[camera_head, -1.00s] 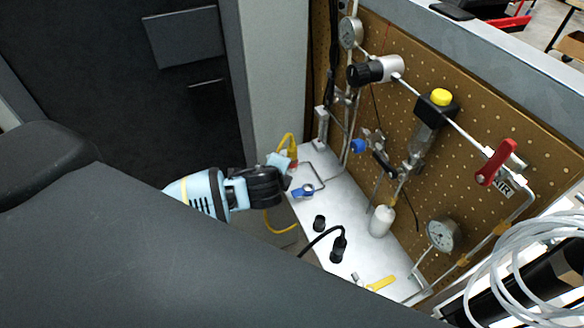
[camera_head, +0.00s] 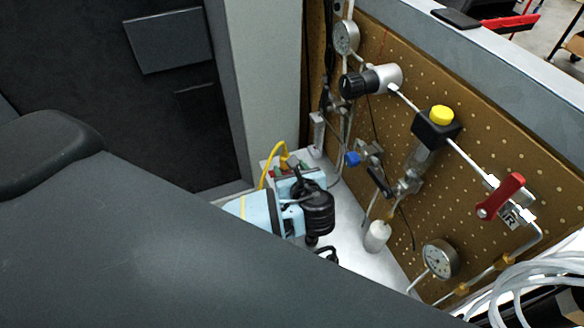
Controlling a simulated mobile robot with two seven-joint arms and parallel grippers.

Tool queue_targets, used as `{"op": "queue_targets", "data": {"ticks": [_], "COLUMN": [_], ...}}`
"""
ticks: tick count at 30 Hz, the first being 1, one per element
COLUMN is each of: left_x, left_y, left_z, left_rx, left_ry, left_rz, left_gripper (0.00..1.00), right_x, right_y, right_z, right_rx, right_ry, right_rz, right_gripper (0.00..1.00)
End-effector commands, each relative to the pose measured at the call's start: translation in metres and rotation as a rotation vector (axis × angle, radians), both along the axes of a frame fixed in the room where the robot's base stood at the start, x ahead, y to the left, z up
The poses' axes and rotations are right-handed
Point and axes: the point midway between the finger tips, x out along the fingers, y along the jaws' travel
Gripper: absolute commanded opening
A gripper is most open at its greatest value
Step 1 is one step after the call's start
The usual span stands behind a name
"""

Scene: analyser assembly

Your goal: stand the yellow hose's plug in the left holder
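The yellow hose (camera_head: 267,168) arcs up at the back left of the white shelf (camera_head: 345,217). Its upper end runs down to small coloured parts (camera_head: 285,161) at the shelf's back; I cannot tell whether its plug stands in a holder there. One black, light-blue-armed gripper (camera_head: 318,222) comes in from the left, in front of the hose and over the shelf's middle. Its fingers point down and away, and I cannot see whether they are open, shut or holding something. It hides much of the shelf and the round black parts there. My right gripper is not in view.
A pegboard (camera_head: 470,170) with a gauge (camera_head: 440,259), a red-handled valve (camera_head: 501,196) and pipes stands along the right. A white bottle (camera_head: 377,236) stands on the shelf right of the gripper. A grey post stands behind.

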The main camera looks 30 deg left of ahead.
Motion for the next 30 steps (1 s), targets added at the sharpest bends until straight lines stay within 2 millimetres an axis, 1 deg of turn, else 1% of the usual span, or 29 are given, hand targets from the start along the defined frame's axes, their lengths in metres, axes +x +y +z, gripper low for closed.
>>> {"op": "queue_targets", "data": {"ticks": [5,12,16,21,29,30], "left_x": [0.012,0.035,0.044,0.049,0.050,0.050], "left_y": [0.013,0.036,0.044,0.049,0.049,0.049], "left_z": [-0.007,-0.020,-0.024,-0.028,-0.029,-0.029], "left_rx": [0.001,0.000,0.000,-0.003,-0.004,-0.004], "left_ry": [0.001,0.000,-0.002,-0.001,-0.001,-0.001], "left_rz": [0.003,0.003,0.002,0.001,0.000,0.000], "left_gripper": [0.51,0.51,0.51,0.51,0.51,0.47], "right_x": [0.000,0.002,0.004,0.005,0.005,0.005], "right_y": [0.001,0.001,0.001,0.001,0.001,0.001], "right_z": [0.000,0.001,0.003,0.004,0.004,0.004], "right_rx": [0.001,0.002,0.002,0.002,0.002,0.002], "right_ry": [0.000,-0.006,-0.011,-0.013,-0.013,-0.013], "right_rz": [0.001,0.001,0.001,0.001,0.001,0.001], "right_gripper": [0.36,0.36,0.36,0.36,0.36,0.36]}}
